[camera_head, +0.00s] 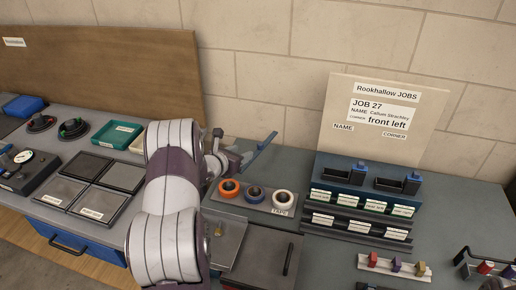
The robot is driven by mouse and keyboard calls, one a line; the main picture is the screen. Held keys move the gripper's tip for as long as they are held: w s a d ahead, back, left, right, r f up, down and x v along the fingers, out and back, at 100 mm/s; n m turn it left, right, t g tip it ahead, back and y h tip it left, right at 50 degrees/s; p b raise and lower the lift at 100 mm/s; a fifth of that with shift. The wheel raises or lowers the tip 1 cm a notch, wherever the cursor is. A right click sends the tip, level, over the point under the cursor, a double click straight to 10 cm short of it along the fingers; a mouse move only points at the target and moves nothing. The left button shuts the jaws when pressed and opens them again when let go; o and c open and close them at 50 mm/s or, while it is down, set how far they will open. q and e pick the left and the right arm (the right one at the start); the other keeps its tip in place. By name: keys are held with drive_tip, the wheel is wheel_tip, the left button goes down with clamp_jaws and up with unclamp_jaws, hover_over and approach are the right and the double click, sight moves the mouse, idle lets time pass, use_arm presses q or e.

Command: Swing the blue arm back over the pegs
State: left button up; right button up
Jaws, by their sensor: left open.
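The blue arm (261,149) is a thin bar behind the tape holder, slanting up to the right. Its lower left end is close to my left gripper. The grey tape holder (236,204) carries an orange roll (229,188), a purple-blue roll (255,194) and a white roll (284,198). Pegs inside the rolls are too small to make out. The blue arm lies behind the rolls, not over them. My left gripper (228,160) is open behind the holder's left end, partly hidden by my own arm. Whether it touches the blue arm I cannot tell. My right gripper is not in view.
A dark rack (355,213) with labelled slots stands right of the holder, before the job board (384,113). A lidded box (265,257) stands in front. Trays (95,201) and a teal bin (118,134) lie left. The bench behind the holder is mostly clear.

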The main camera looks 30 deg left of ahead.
sight(259, 145)
use_arm(q)
drive_tip(key=p+x, duration=0.3)
drive_tip(key=x, duration=0.9)
drive_tip(key=shift+w, duration=0.15)
clamp_jaws()
